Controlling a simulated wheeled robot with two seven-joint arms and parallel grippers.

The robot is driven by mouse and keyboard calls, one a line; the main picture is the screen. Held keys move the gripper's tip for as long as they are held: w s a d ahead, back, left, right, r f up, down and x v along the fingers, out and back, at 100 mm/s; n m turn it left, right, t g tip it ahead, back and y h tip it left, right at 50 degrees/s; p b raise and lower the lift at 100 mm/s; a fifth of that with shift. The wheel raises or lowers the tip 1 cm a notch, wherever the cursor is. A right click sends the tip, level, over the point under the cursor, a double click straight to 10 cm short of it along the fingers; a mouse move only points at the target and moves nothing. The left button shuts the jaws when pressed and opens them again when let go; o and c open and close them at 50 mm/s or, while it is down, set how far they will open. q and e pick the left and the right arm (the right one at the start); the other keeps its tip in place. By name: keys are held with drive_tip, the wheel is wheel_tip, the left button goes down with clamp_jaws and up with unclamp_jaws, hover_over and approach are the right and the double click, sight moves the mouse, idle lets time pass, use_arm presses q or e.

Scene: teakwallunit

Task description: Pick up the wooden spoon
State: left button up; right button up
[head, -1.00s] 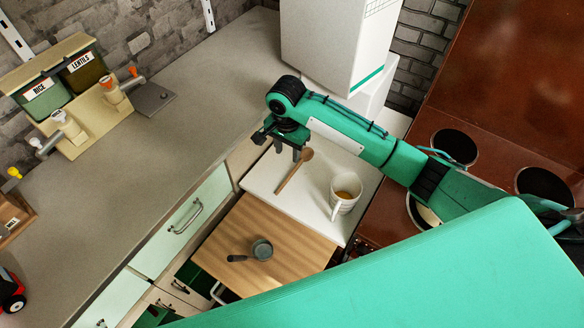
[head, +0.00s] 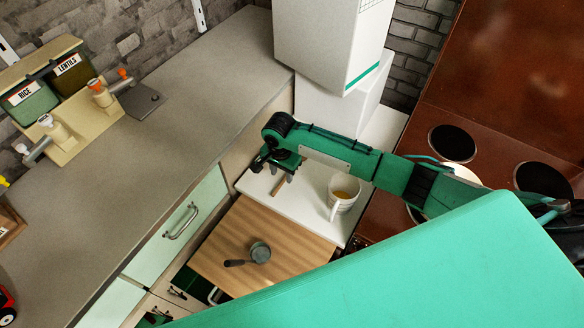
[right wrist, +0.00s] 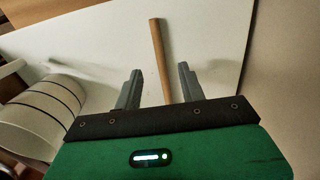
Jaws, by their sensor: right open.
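The wooden spoon (head: 278,187) lies on the white counter top; in the head view only part of its handle shows, and my right gripper and arm hide its bowl. In the right wrist view the handle (right wrist: 160,45) runs between the two grey fingers, with clear space on both sides. My right gripper (head: 273,172) is open above the spoon, its fingers pointing down; it also shows in the right wrist view (right wrist: 159,72). I cannot tell the exact height of the fingertips over the spoon. My left gripper is not in view.
A white mug (head: 343,194) with brown contents stands just right of the spoon; it shows striped in the right wrist view (right wrist: 45,110). A small dark pan (head: 260,252) sits on the wooden board (head: 298,259) in front. A tall white box (head: 330,40) stands behind.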

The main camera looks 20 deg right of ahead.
sight(281, 183)
drive_tip(key=f, duration=0.4)
drive_tip(key=shift+a+p, duration=0.2)
drive_tip(key=shift+p, duration=0.15)
drive_tip(key=shift+s, duration=0.1)
clamp_jaws()
drive_tip(key=shift+r, duration=0.1)
